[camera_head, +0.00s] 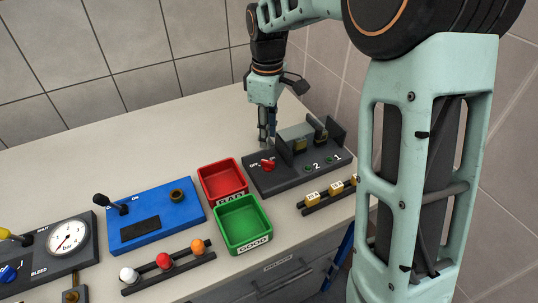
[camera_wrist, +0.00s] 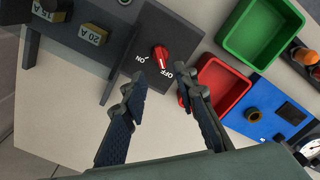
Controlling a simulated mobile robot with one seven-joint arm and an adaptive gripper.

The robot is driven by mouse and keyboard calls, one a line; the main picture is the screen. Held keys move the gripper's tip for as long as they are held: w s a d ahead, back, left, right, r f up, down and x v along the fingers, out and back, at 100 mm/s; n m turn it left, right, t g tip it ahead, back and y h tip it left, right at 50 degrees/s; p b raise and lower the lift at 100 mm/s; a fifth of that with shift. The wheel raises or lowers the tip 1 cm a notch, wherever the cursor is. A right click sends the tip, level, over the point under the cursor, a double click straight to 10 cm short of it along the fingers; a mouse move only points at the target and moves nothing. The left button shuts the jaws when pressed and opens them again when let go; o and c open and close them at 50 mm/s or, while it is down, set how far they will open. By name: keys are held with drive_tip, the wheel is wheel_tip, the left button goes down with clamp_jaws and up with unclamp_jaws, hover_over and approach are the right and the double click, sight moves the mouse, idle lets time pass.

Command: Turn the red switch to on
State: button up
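The red switch (camera_wrist: 161,57) is a small knob on a dark grey panel (camera_wrist: 135,75), with white ON and OFF labels beside it. In the wrist view its long side runs roughly up and down, its lower end near OFF. It also shows in the head view (camera_head: 268,165) at the panel's left end. My gripper (camera_wrist: 160,88) is open and empty, its fingers apart on either side of the knob's line in the wrist view. In the head view my gripper (camera_head: 266,140) points down just above and behind the switch; contact cannot be told.
An upright dark plate (camera_head: 285,150) stands right of the switch, with fuse blocks beyond it. A red bin (camera_head: 203,184) and a green bin (camera_head: 222,235) sit to the left. A blue panel (camera_head: 190,215) with a black lever is farther left. The table behind is clear.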

sight(268, 161)
wheel_tip(268, 161, down, 9)
drive_tip(key=shift+f, duration=0.1)
drive_tip(key=shift+c, duration=0.4)
clamp_jaws()
